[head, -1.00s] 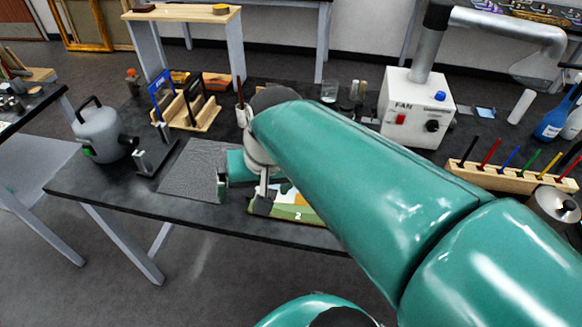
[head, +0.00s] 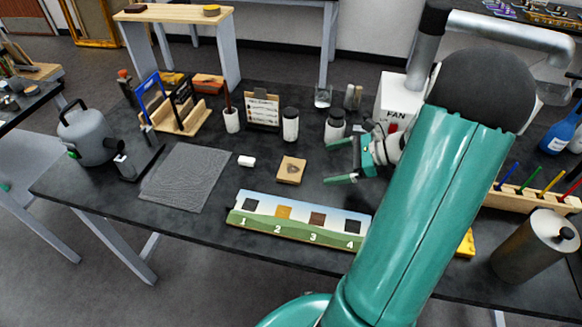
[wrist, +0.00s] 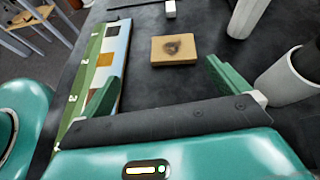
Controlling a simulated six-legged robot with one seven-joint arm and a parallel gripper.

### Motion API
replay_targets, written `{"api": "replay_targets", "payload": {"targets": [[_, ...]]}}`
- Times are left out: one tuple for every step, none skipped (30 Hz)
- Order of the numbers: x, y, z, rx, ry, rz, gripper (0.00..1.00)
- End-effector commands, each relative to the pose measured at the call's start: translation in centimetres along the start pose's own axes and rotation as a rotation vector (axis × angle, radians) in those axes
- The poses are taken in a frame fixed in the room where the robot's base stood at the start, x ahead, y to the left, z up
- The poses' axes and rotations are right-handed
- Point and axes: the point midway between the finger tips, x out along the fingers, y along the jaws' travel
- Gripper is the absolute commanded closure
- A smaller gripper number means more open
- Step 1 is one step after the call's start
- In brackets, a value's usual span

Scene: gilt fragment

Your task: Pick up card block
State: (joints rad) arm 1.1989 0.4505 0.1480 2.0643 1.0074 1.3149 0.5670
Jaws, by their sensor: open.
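The card block appears to be the small flat tan block (head: 291,169) with a dark smudge on top, lying on the black table behind the numbered board. The wrist view also shows this block (wrist: 174,58), ahead of the fingers and between their lines. My gripper (head: 338,162) is open and empty, to the right of the block, with its green fingers pointing left toward it. In the wrist view the two fingers of my gripper (wrist: 160,72) stand wide apart, with a gap between them and the block. The block's top is unobstructed.
The numbered board (head: 265,239) lies in front of the block. A small white piece (head: 247,160) and a grey mat (head: 187,177) lie left. White jars (head: 290,124) and a menu-like card stand (head: 262,110) are behind. The fan box (head: 393,100) stands at the back right.

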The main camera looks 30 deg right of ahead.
Motion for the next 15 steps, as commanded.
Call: {"api": "replay_targets", "payload": {"targets": [[-0.7,-0.5,-1.1,0.046,-0.032,-0.031,0.00],[-1.1,-0.7,-1.4,0.064,-0.045,-0.045,0.00],[-1.4,-1.0,-1.8,0.084,-0.060,-0.060,0.00],[-1.6,-1.1,-2.1,0.096,-0.069,-0.069,0.00],[-1.6,-1.2,-2.2,0.104,-0.074,-0.074,0.00],[-1.5,-1.3,-2.4,0.110,-0.079,-0.078,0.00],[-1.3,-1.4,-2.4,0.113,-0.082,-0.079,0.00],[-1.0,-1.4,-2.4,0.114,-0.083,-0.079,0.00],[-0.4,-1.5,-2.3,0.113,-0.082,-0.079,0.00],[0.1,-1.6,-2.3,0.112,-0.082,-0.078,0.00],[0.7,-1.6,-2.2,0.111,-0.082,-0.077,0.00],[1.5,-1.7,-2.2,0.111,-0.081,-0.077,0.00],[2.1,-1.7,-2.1,0.111,-0.081,-0.076,0.00],[2.7,-1.8,-2.1,0.111,-0.082,-0.076,0.00],[3.5,-1.9,-2.1,0.111,-0.081,-0.076,0.00]]}}
